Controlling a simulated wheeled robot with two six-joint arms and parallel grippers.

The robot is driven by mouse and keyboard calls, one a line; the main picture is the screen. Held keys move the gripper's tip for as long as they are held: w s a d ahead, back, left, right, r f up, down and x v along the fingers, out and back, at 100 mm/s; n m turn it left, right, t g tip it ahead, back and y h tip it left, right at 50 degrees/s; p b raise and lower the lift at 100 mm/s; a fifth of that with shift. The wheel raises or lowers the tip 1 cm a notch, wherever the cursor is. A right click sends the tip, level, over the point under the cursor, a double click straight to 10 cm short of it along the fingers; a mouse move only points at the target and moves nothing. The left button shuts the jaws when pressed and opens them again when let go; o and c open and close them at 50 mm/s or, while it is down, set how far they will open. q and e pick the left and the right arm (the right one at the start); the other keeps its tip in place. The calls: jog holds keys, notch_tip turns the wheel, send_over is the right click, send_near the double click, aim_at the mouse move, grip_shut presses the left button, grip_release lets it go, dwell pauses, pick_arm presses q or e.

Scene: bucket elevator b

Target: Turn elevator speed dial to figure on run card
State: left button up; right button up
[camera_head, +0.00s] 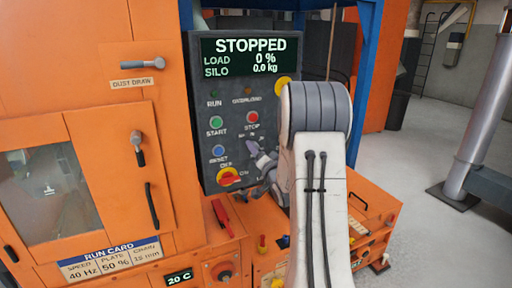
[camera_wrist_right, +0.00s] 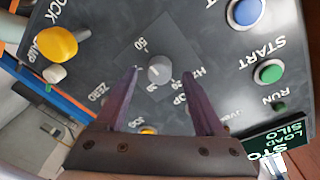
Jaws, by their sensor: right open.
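The run card (camera_head: 112,258) on the orange cabinet reads SPEED 40 Hz, PLATE 50 %, and a third CHAIN figure that is small. The speed dial is a grey round knob (camera_wrist_right: 160,70) on the dark panel, with "50" and "Hz" printed near it. Its exact setting is too small to read. My right gripper (camera_wrist_right: 161,75) is open, its two fingers either side of the dial, with gaps showing. My left gripper is not in view.
The display (camera_head: 250,57) reads STOPPED, LOAD 0 %, SILO 0.0 kg. The green START button (camera_head: 216,122), red STOP button (camera_head: 252,117), blue RESET button (camera_head: 218,151) and red-yellow OFF/ON switch (camera_head: 229,177) are close by. A yellow knob (camera_wrist_right: 57,43) also shows in the wrist view.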

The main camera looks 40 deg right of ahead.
jog(key=shift+w+d, duration=0.25)
jog(key=shift+w, duration=0.45)
grip_shut()
jog(key=shift+f+n+t+b, duration=0.15)
jog(key=shift+n+t+b, duration=0.25)
jog(key=shift+n+b, duration=6.4)
jog(key=shift+m+b, duration=0.6)
jog(key=shift+b, duration=0.15)
